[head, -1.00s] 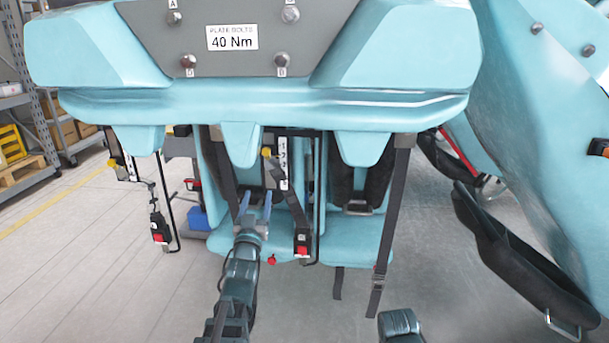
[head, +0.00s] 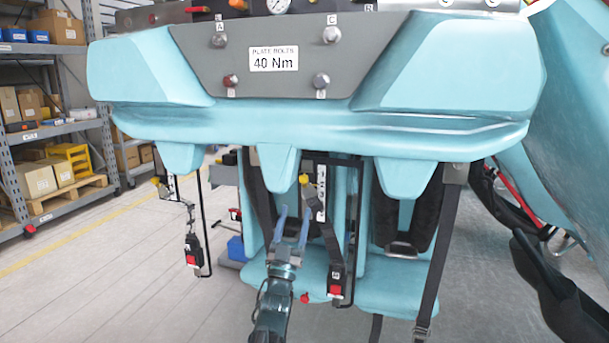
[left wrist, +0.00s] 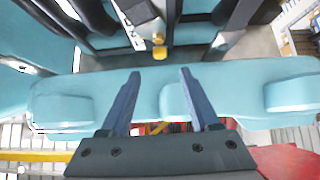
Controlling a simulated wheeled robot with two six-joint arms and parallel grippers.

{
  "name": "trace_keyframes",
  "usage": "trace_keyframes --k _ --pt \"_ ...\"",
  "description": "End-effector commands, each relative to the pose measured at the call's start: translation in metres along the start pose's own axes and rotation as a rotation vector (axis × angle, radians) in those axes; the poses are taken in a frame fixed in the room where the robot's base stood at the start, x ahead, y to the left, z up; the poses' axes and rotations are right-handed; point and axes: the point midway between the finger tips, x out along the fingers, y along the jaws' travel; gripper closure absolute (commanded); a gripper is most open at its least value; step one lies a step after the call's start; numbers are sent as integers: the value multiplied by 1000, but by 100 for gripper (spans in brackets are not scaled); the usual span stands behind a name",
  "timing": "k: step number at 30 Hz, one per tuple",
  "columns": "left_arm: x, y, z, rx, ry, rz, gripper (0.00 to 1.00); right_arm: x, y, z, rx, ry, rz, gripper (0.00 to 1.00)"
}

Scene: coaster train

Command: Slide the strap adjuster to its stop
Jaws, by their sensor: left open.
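My left gripper (head: 295,222) is open and empty, with its blue fingers pointing up, in front of the middle of the teal seat row. In the left wrist view, its fingers (left wrist: 160,76) stand apart with nothing between them. A yellow knob (head: 305,179) sits at the top of a marked white strip (head: 320,198), just above and right of the fingertips. The knob also shows in the left wrist view (left wrist: 159,52), beyond the fingers. A dark strap (head: 442,255) hangs at the right with a dark buckle (head: 421,332), possibly the adjuster, near the bottom edge. My right gripper is out of view.
A teal overhang (head: 320,130) with a grey bolted plate (head: 300,55) spans above the seats. Shelving (head: 50,130) stands far left. Floor at lower left is clear.

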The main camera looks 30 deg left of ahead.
Motion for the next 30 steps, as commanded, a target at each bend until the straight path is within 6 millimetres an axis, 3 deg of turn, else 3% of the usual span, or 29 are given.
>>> trace_keyframes --k 1,15,20,28,30 --pt "14 0 -2 -1 0 0 37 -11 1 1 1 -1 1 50" --pt "100 0 -2 -1 -1 1 37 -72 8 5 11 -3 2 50" --pt "113 0 -1 -1 -1 0 37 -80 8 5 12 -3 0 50" --pt "113 0 0 0 -1 0 37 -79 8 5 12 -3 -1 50" --pt "113 0 0 0 -1 0 46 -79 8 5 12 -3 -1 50"
